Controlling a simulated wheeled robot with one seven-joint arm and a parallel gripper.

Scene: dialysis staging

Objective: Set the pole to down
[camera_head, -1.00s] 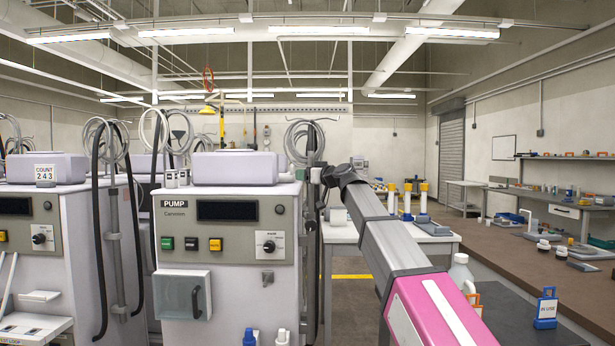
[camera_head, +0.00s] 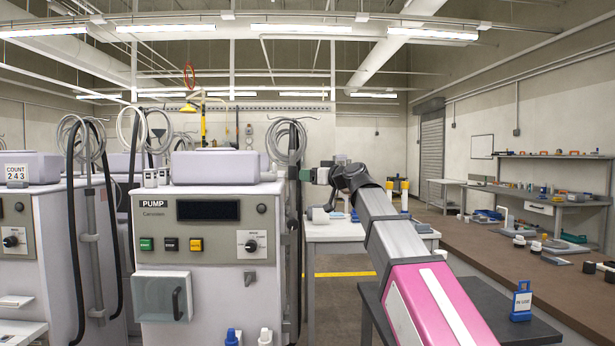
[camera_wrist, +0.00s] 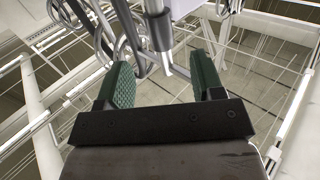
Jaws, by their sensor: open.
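The pole (camera_head: 292,222) is an upright grey post on the right side of the pump machine (camera_head: 205,225), with coiled tubing (camera_head: 287,142) around its top and dark hose hanging beside it. My gripper (camera_head: 308,174) is just right of the pole in the head view, at about the height of the machine's top. In the wrist view, my green-padded fingers (camera_wrist: 163,82) stand wide apart with nothing gripped. A metal pole with a collar (camera_wrist: 160,32) shows beyond and between them. I cannot tell whether the fingers touch it.
Another machine (camera_head: 50,240) with its own post and hoses stands at the left. A white table (camera_head: 335,232) is behind my arm. A long brown bench (camera_head: 480,245) runs along the right.

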